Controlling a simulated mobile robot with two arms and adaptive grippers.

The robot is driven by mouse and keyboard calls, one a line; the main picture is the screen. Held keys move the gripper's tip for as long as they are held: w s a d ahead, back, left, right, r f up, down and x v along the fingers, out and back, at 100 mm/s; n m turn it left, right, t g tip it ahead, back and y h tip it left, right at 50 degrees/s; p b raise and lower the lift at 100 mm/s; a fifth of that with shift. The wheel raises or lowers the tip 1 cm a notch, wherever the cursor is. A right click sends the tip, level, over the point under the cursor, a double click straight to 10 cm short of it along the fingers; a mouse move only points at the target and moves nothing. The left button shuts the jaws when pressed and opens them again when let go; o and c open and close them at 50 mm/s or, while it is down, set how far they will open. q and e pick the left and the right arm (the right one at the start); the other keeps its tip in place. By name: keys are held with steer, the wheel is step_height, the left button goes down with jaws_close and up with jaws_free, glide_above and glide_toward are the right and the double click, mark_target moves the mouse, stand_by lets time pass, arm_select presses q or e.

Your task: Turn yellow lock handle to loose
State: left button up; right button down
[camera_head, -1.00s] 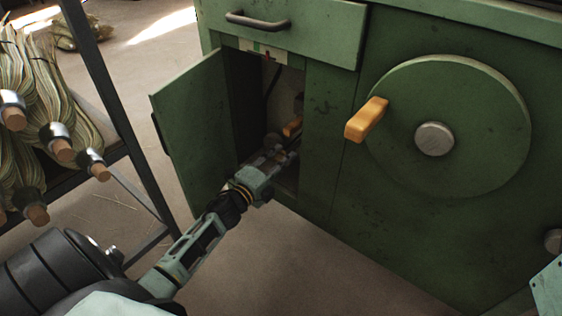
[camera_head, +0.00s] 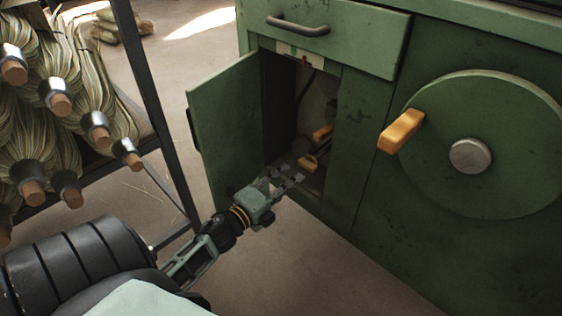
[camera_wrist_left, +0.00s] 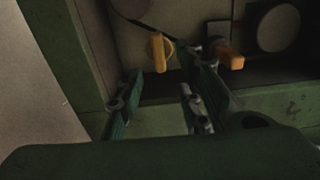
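Two yellow handles show inside the open lower compartment of the green cabinet; I cannot tell for sure which is the lock handle. One yellow handle (camera_head: 307,162) is lower and nearer the opening. The other yellow handle (camera_head: 322,132) is higher and deeper. In the left wrist view, one handle (camera_wrist_left: 157,50) points upright and another (camera_wrist_left: 226,59) sits to its right by a metal part. My left gripper (camera_head: 286,180) is at the compartment's opening, its fingers apart and empty. In the left wrist view, its fingers (camera_wrist_left: 160,92) are short of the handles, touching neither. My right gripper is out of view.
The green cabinet door (camera_head: 225,125) stands open on the left, close to my left arm. A big green wheel (camera_head: 500,110) with an orange crank handle (camera_head: 401,131) is on the cabinet's right. A rack (camera_head: 150,105) holding several brooms (camera_head: 75,70) stands at left.

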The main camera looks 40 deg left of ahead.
arm_select(q)
steer(key=shift+s+a, duration=0.1)
steer(key=shift+s, duration=1.25)
